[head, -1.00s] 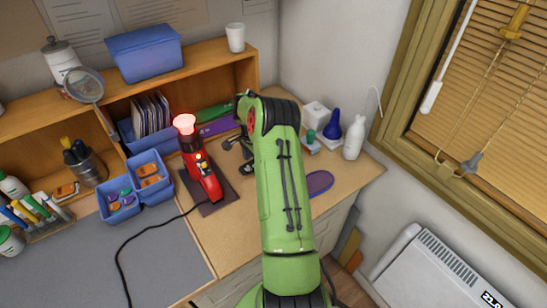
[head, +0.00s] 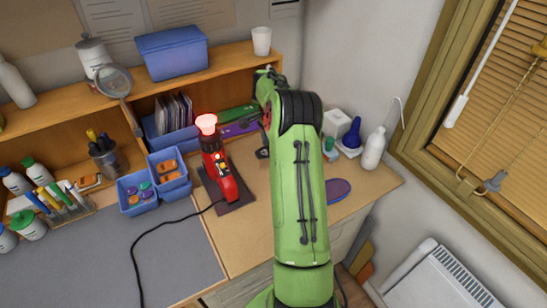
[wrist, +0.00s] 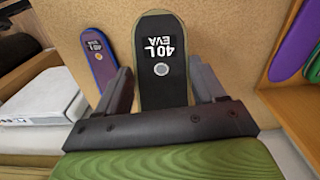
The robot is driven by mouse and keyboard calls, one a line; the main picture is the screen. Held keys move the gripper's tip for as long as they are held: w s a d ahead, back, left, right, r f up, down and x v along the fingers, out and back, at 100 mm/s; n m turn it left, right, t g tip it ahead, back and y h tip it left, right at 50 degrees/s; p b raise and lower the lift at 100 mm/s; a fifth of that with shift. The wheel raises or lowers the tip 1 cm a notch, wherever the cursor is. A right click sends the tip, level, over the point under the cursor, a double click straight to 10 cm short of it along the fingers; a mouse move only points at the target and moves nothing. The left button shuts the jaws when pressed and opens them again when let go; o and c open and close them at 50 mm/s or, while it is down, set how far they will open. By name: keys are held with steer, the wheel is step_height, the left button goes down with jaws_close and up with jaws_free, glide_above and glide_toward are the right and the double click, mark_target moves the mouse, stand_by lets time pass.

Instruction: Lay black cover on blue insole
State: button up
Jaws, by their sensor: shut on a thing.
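The black cover (wrist: 161,38) is a long, round-ended sheet with white "40L EVA" lettering and a grey dot. In the wrist view it lies between the two fingers of my gripper (wrist: 162,70), which is shut on it. I cannot tell how far it is above the desk. In the head view the insole (head: 338,190) lies on the desk right of my arm. My arm hides the cover and most of my gripper there.
A red tool with a glowing top (head: 221,175) stands on a dark mat left of my arm. A white bottle (head: 374,148) and small bottles stand behind the insole. Blue bins (head: 137,195) are at the left. The desk (head: 240,240) is bare in front of the tool.

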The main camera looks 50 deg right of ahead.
steer(key=shift+s+d+r, duration=0.15)
steer(key=shift+s+r, duration=0.1)
steer(key=shift+r, duration=0.1)
steer(key=s+f+p, duration=0.2)
steer(key=s+f, duration=0.1)
steer(key=s, duration=0.4)
steer(key=shift+s+d+f+y+p, duration=0.15)
steer(key=shift+s+d+y+p, duration=0.15)
steer(key=shift+d+p, duration=0.15)
steer(key=s, duration=0.2)
steer(key=s+a+f+p, duration=0.1)
steer(key=s, duration=0.3)
steer(key=shift+a+f+p, duration=0.3)
steer(key=shift+f, duration=0.05)
steer(key=f+b, duration=0.2)
steer(key=f, duration=0.1)
steer(key=f+b, duration=0.4)
steer(key=f, duration=0.1)
steer(key=shift+s+a+f, duration=0.2)
steer(key=shift+s+f, duration=0.1)
steer(key=shift+s, duration=0.05)
steer(key=shift+r, duration=0.1)
steer(key=o, duration=1)
steer(key=shift+o, duration=0.2)
